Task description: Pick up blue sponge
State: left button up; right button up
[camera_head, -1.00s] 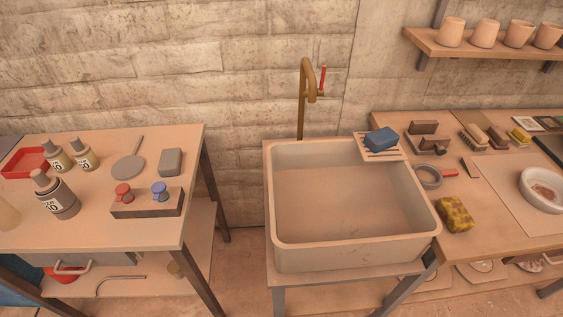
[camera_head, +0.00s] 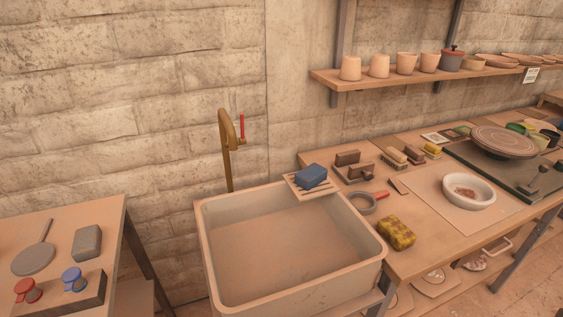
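The blue sponge (camera_head: 311,175) lies on a pale slatted tray (camera_head: 297,188) at the back right corner of the sink (camera_head: 376,247). It is a small rounded block, and nothing covers it from above. Neither of my grippers shows in the head view.
A brass faucet (camera_head: 228,140) with a red lever stands behind the sink. A yellow mottled sponge (camera_head: 397,233), a round grey ring tool with a red handle (camera_head: 362,203) and a white bowl (camera_head: 481,191) are on the right workbench. A shelf (camera_head: 420,80) with cups hangs above.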

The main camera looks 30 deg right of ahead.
aim_at(312, 175)
jog(key=u, duration=2.5)
jog(key=k, duration=1.5)
jog(key=z, duration=1.65)
